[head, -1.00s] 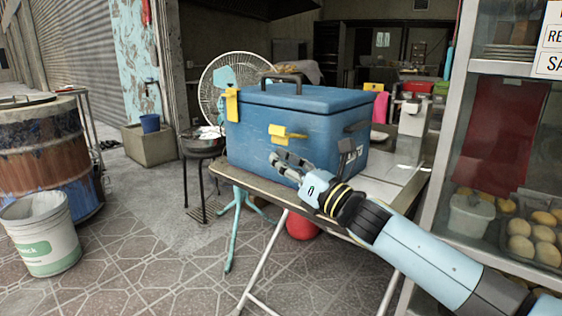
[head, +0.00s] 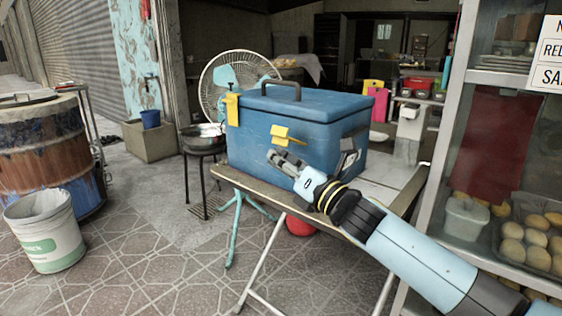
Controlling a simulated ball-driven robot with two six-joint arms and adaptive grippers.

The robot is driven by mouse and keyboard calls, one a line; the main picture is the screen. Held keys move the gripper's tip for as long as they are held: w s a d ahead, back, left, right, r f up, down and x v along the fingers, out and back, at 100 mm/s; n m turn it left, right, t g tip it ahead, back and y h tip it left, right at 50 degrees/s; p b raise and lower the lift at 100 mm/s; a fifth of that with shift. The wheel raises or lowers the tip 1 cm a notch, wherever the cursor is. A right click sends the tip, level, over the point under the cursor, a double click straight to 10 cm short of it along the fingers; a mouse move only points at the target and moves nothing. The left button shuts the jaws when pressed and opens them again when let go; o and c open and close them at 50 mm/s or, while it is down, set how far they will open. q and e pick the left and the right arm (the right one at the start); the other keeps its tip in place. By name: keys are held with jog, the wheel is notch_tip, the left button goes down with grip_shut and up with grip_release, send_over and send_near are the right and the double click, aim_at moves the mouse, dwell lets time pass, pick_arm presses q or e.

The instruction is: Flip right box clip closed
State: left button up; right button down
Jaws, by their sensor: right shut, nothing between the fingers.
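A blue box (head: 247,150) with a closed lid and a dark top handle (head: 281,90) stands on a folding table. A yellow clip (head: 287,135) on the right part of its front sticks outward from the box. Another yellow clip (head: 232,107) at the front left corner hangs flat against the box. My right gripper (head: 272,156) is shut and empty. It appears just below the right yellow clip, in front of the box face; I cannot tell whether it touches. My left gripper is not in view.
The folding table (head: 236,181) has bare room at its right. A glass cabinet (head: 455,120) with food stands close at the right. A fan (head: 226,82) and a pan on a stool (head: 204,132) stand behind left. A white bucket (head: 50,238) stands at left.

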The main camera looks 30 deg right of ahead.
aim_at(285, 133)
jog(key=r+m+p, duration=0.2)
jog(key=m+p, duration=0.1)
jog(key=p, duration=0.1)
jog(key=d+r+m+g+h+p, duration=0.1)
jog(key=r+m+p, duration=0.2)
jog(key=p, duration=0.1)
jog(key=r+m+h+p, duration=0.1)
jog(key=r+m+p, duration=0.1)
jog(key=m+p, duration=0.1)
jog(key=shift+w+d+r+p, duration=0.2)
jog(key=shift+w+d+p, duration=0.15)
jog(key=shift+p, duration=0.45)
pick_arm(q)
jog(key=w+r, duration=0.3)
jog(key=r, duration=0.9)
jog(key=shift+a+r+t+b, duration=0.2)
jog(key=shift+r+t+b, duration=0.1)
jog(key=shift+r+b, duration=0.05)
pick_arm(e)
jog(key=shift+f, duration=0.5)
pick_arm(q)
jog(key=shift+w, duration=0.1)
